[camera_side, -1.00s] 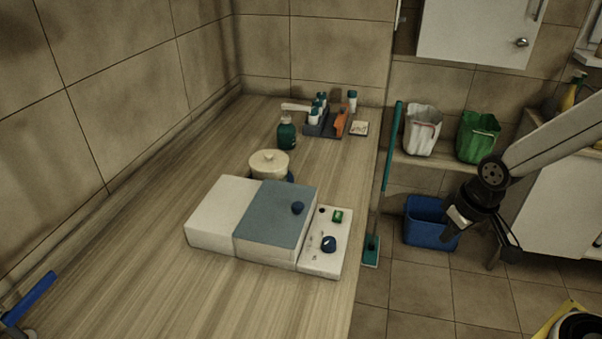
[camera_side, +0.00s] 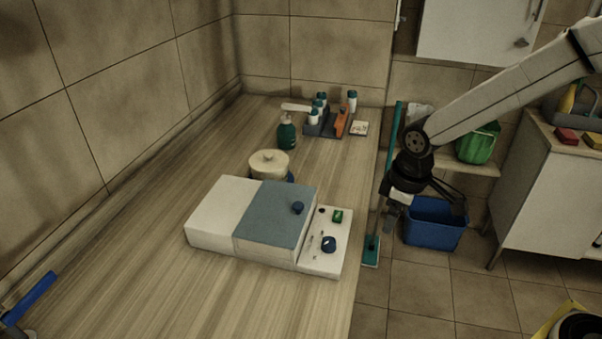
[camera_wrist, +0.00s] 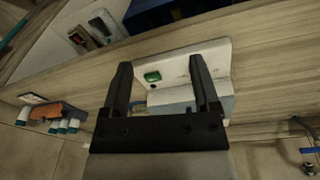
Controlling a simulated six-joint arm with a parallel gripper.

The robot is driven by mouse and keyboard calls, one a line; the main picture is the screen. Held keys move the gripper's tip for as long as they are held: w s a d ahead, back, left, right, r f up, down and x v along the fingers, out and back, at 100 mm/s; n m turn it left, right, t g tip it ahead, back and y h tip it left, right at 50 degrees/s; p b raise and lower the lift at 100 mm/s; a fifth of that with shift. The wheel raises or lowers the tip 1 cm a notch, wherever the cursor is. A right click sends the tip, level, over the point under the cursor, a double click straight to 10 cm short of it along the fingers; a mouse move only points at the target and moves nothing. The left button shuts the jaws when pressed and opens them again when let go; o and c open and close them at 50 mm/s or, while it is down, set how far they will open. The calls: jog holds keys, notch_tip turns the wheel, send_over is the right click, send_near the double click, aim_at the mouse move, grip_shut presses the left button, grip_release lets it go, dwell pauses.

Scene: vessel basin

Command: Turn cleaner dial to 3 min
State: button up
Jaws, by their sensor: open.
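The cleaner (camera_side: 212,228) is a white box with a blue-grey lid (camera_side: 275,218) that has a dark blue knob (camera_side: 298,208). Its white control panel (camera_side: 319,267) faces right, with a green switch (camera_side: 337,216) and a dark blue dial (camera_side: 329,244) with a light pointer mark. The dial's setting is too small to read. My gripper (camera_side: 391,218) is right of the panel, past the counter edge, apart from it. In the wrist view my gripper (camera_wrist: 160,88) is open and empty, with the panel (camera_wrist: 190,62) and green switch (camera_wrist: 152,76) beyond the fingers. The dial is hidden there.
A cream pot (camera_side: 268,162) stands behind the cleaner. A green bottle (camera_side: 287,132) and a caddy of bottles (camera_side: 322,127) are farther back. A teal-handled mop (camera_side: 371,249) and a blue bucket (camera_side: 436,224) stand beside the counter.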

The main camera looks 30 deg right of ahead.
aim_at(329, 240)
jog(key=w+a+n, duration=0.2)
jog(key=a, duration=0.1)
jog(key=w+a+n+g, duration=0.1)
jog(key=w+a+n, duration=0.1)
jog(key=a, duration=0.1)
jog(key=w+a+n, duration=0.2)
jog(key=a+n, duration=0.1)
jog(key=a, duration=0.1)
jog(key=shift+w+a+r, duration=0.1)
jog(key=shift+w+r, duration=0.05)
jog(key=shift+f, duration=3.9)
grip_shut()
